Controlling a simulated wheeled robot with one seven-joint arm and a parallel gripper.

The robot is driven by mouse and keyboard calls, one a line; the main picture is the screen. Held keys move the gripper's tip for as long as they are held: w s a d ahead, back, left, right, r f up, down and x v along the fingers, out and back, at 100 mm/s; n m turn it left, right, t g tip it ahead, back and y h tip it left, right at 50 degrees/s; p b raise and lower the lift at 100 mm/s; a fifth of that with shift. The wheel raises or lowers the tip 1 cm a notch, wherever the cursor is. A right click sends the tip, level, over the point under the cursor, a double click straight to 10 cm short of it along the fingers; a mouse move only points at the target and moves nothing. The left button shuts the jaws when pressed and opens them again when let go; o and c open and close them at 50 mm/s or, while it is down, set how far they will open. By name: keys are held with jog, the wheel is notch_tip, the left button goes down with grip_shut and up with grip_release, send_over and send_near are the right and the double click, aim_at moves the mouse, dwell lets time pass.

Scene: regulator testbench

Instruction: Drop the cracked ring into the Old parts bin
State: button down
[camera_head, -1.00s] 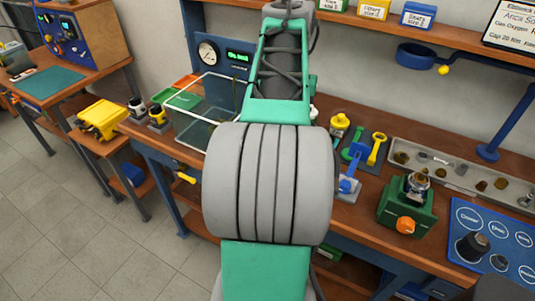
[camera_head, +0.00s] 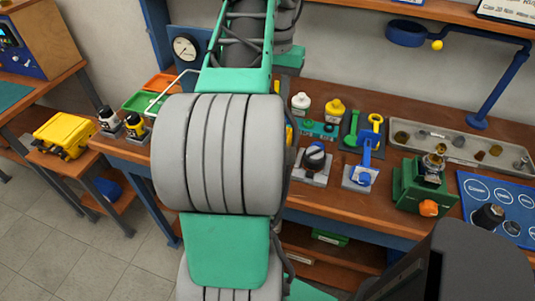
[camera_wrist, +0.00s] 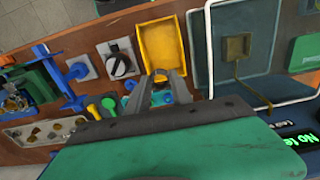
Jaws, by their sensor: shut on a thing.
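My gripper (camera_wrist: 164,76) shows in the wrist view, its two fingers close together over the bench beside a yellow tray (camera_wrist: 150,62). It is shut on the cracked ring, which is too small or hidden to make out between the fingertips. In the head view my arm hides the gripper. An orange bin (camera_head: 160,82) and a green bin (camera_head: 140,101) stand at the bench's left end. No label for the Old parts bin is readable, so I cannot tell which bin it is.
A black knob unit (camera_head: 314,157), blue fixture (camera_head: 361,176), green vise (camera_head: 410,198) and parts tray (camera_head: 455,148) crowd the bench. A shelf edge overhangs the back.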

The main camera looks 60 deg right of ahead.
notch_tip(320, 180, down, 5)
jog(key=b, duration=0.4)
jog(key=shift+w+r, duration=0.1)
jog(key=c, duration=1.1)
grip_release()
jog(key=shift+o, duration=0.2)
notch_tip(320, 180, up, 8)
jog(key=p, duration=0.7)
